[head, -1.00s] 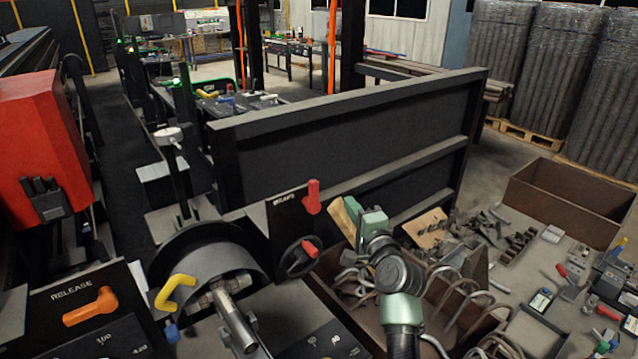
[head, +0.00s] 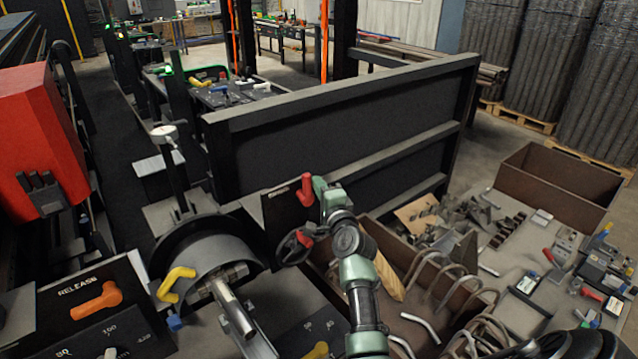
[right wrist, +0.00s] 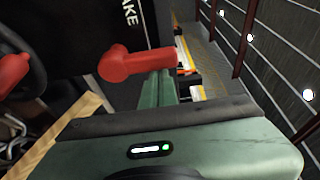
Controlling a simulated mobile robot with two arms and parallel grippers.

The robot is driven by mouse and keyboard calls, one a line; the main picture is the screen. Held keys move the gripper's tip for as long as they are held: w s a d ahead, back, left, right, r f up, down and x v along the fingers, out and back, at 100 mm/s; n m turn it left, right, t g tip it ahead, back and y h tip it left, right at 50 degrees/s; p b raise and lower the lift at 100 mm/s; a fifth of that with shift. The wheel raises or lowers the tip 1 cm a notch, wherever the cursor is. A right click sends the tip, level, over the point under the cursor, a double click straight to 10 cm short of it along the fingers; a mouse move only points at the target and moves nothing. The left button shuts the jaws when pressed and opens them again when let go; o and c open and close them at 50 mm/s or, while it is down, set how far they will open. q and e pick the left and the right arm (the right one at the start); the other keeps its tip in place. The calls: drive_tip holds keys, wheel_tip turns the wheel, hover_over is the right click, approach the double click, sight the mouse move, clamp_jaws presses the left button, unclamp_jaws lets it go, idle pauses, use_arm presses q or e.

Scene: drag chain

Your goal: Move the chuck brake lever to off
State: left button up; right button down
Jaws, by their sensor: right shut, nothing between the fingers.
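The red chuck brake lever (head: 305,190) stands roughly upright on a dark panel with partly readable white lettering. In the right wrist view the red lever (right wrist: 140,64) shows close up, with the letters "AKE" on the panel (right wrist: 100,25) beside it. My right gripper (head: 320,184) is at the lever's right side in the head view. Its green fingers (right wrist: 160,86) are together with nothing between them, right by the lever; whether they touch it I cannot tell. My left gripper is not in view.
A handwheel with a red knob (head: 296,244) sits just below the lever. A yellow lever (head: 176,285) and an orange release lever (head: 97,300) are to the left. A brown bin (head: 410,310) with bent metal hooks lies to the right, with a wooden piece (head: 388,276) at its edge.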

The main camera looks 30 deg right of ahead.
sight(301, 199)
drive_tip(key=shift+d+f, duration=0.1)
